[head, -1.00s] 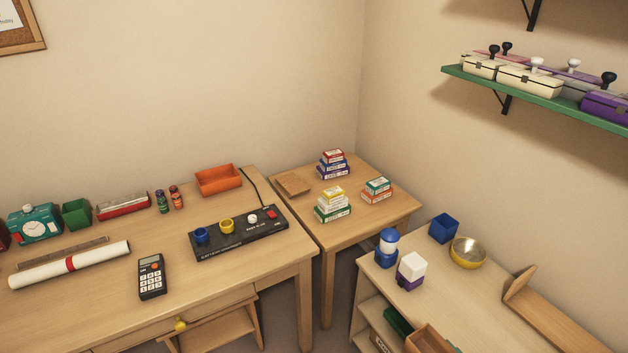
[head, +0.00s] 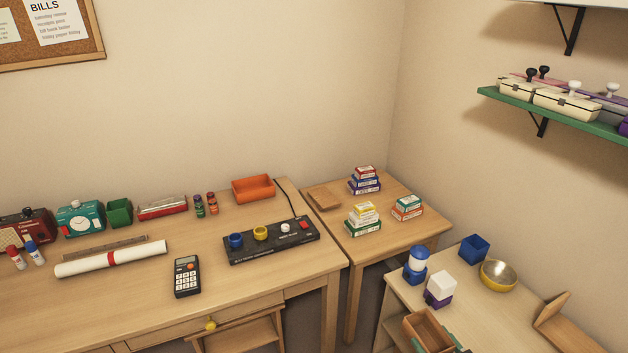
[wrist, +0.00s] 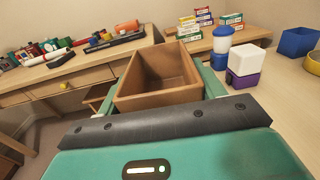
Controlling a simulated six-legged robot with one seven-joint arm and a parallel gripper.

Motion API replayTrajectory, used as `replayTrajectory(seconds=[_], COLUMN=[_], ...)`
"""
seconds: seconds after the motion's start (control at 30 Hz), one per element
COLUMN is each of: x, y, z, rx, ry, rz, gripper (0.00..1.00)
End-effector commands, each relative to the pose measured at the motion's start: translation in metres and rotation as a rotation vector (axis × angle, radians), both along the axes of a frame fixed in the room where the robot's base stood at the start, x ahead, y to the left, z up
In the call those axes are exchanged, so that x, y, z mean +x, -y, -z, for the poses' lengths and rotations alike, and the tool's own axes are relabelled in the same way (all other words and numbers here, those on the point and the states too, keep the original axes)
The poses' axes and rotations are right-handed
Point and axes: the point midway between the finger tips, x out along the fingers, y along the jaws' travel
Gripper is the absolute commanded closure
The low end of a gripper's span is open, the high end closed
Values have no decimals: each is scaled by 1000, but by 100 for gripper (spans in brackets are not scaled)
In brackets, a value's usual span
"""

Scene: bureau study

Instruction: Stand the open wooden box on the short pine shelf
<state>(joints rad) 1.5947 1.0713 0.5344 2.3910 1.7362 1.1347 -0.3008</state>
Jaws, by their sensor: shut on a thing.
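My gripper (wrist: 161,92) is shut on the open wooden box (wrist: 158,101), with a teal finger along each side. The box is brown, upright, open at the top and empty inside as far as I see. In the head view the box (head: 428,332) is at the bottom edge, in front of the low pine unit (head: 409,288), and partly cut off. I cannot tell from the picture whether it touches the unit. The unit's top is pale wood, and its lower part is mostly hidden or out of frame. Which piece is the short pine shelf is not certain.
On the unit stand a blue-and-white jar (head: 416,264), a purple-and-white block (head: 439,290), a blue cup (head: 474,248), a yellow bowl (head: 498,275) and an L-shaped wooden rack (head: 553,309). A side table (head: 398,238) holds stacked small boxes. A cluttered desk (head: 130,300) is at left.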

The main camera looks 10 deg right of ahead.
Motion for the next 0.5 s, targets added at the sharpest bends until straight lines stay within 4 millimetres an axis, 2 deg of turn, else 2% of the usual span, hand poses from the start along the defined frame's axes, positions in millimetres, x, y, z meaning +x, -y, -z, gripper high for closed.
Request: replayTrajectory(seconds=[0.03,0.1,0.3,0.5], x=[18,42,103,148], y=[-12,-25,-76,-140], z=[-1,-2,2,16], rx=[4,5,6,7], ry=[2,2,2,-2], rz=[3,25,94,162], gripper=[57,57,57,57])
